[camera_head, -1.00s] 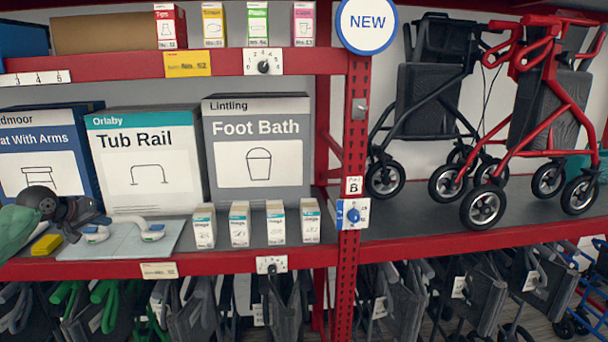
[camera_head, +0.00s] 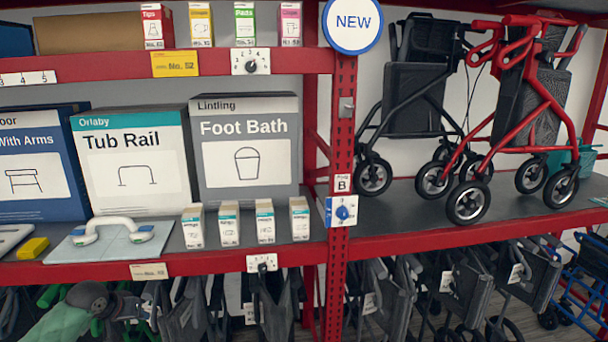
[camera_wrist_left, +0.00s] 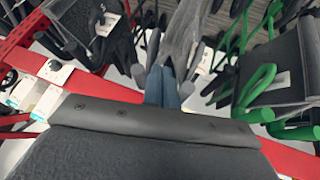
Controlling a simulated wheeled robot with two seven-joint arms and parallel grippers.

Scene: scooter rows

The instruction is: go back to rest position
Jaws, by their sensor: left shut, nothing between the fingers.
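My left gripper (camera_head: 148,304) is low at the left of the head view, in front of the folded walkers below the red shelf edge. A green sleeve covers part of my arm behind it. In the left wrist view its two blue-grey fingers (camera_wrist_left: 168,86) are together with nothing between them. The fingers point toward dark folded frames with grey and green handles. The gripper is apart from the white grab handle (camera_head: 124,226), which stands on a pale board (camera_head: 72,250) on the shelf above. My right gripper is in neither view.
The red shelf edge (camera_head: 200,261) runs above my left gripper. The shelf holds a Tub Rail box (camera_head: 135,165), a Foot Bath box (camera_head: 245,150), several small cartons and a yellow block (camera_head: 33,248). A red rollator (camera_head: 520,110) stands at right.

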